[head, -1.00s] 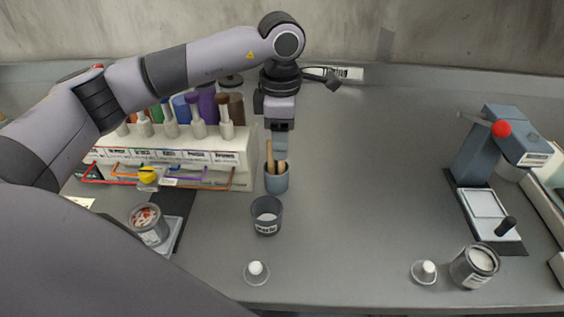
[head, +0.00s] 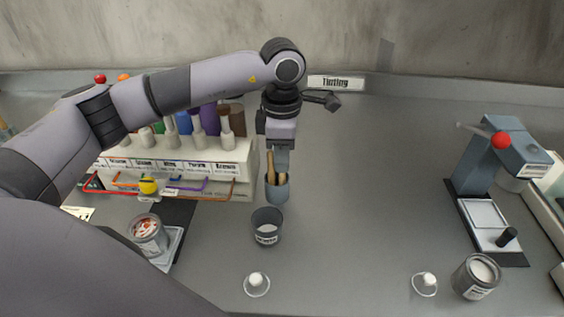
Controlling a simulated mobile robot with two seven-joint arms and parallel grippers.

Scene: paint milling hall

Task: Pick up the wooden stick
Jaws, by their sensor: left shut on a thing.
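A small blue-grey cup (head: 277,192) stands on the bench near the centre and holds wooden sticks. One wooden stick (head: 270,164) leans up at the left side of the cup, beside my fingers. My left gripper (head: 282,168) points straight down over the cup's mouth. It is shut on a wooden stick (head: 283,181), whose lower part shows inside the cup below the fingertips. The fingers hide its upper end. My right gripper is not in view.
A dark labelled cup (head: 267,227) stands just in front. A rack (head: 218,157) of colourants with spouts stands close on the left. An open can (head: 149,234) sits on a scale at front left. The bench right of the gripper is clear up to a blue-grey machine (head: 484,160).

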